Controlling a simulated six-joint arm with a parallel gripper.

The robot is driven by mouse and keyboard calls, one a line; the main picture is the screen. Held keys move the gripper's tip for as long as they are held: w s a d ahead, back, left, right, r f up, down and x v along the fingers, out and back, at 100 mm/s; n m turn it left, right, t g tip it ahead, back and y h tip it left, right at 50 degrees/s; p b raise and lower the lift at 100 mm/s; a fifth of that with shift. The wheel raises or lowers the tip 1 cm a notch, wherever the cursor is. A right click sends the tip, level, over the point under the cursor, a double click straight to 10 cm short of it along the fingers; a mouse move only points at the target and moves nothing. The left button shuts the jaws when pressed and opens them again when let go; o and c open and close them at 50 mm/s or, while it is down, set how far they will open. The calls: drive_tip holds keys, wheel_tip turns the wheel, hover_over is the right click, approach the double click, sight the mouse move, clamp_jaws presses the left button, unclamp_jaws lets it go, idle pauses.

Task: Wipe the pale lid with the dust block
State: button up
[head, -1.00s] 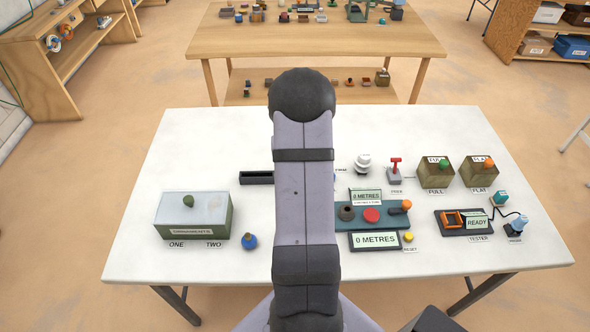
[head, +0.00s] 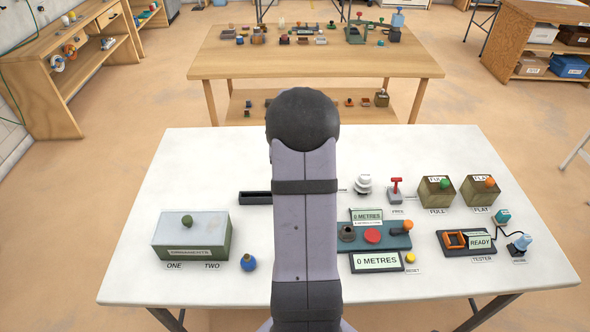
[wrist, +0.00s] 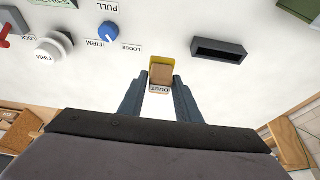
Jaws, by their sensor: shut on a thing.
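My gripper (wrist: 161,82) is shut on the dust block, with one finger on each side. Whether the block touches the table is not clear. In the head view my arm hides both gripper and block. The lid is not in the wrist view.
A blue knob-like object (head: 249,262) stands just right of the box. A black open slot tray (head: 256,198) lies behind it. Labelled devices and the teal panel (head: 402,241) fill the table's right half.

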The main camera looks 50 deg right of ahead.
drive_tip(key=w+a+r+n+y+p, duration=0.1)
drive_tip(key=w+a+r+n+p, duration=0.1)
drive_tip(key=w+a+r, duration=0.45)
drive_tip(key=w+a+r+n+p, duration=0.1)
drive_tip(key=w+a, duration=0.3)
drive_tip(key=a, duration=0.5)
drive_tip(key=s+a+n+y, duration=0.2)
drive_tip(key=a+n, duration=0.5)
drive_tip(key=s+a+n+y, duration=0.2)
drive_tip(key=a+n+y, duration=0.1)
drive_tip(key=a+n, duration=0.3)
drive_tip(key=shift+s+a+n, duration=0.35)
drive_tip(key=shift+n, duration=0.65)
drive_tip(key=shift+f, duration=0.1)
